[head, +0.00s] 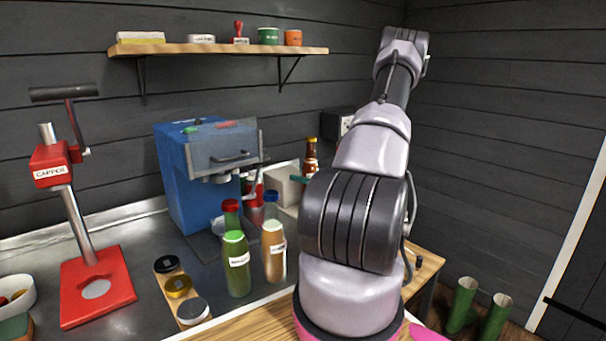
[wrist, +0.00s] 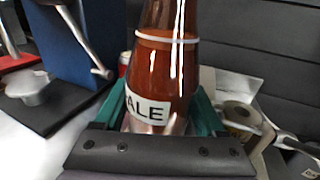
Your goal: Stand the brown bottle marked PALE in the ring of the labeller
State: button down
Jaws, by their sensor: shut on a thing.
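The brown bottle (wrist: 165,75) stands roughly upright between the green fingers of my gripper (wrist: 160,112), which is shut on it. Its white label shows the letters ALE, with the start turned out of sight. In the head view the bottle's upper part (head: 311,155), with a yellow cap, shows behind my arm; its base is hidden. A teal fingertip shows at its left. A pale roll (wrist: 243,113) on a light-coloured device, perhaps the labeller, is to the right behind the bottle in the wrist view. I cannot make out a ring.
A blue machine (head: 187,190) with a grey shield stands left of the bottle. Green (head: 237,270) and amber (head: 274,258) bottles stand in front of it, near a strip of caps (head: 179,287). A red capper (head: 97,290) is at left. A shelf (head: 220,51) hangs above.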

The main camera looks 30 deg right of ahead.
jog(key=shift+f, duration=0.6)
dwell(1.3)
jog(key=shift+s+f, duration=0.1)
jog(key=shift+f, duration=0.2)
jog(key=shift+s+f, duration=0.1)
jog(key=shift+f, duration=0.15)
jog(key=shift+s+a+f, duration=0.1)
jog(key=shift+s+f, duration=0.2)
jog(key=shift+f, duration=0.3)
dwell(0.4)
dwell(0.5)
jog(key=shift+w+r, duration=0.15)
jog(key=shift+r, duration=0.35)
jog(key=shift+w+r, duration=0.15)
jog(key=shift+r, duration=0.35)
jog(key=shift+w+r, duration=0.15)
jog(key=shift+r, duration=1.85)
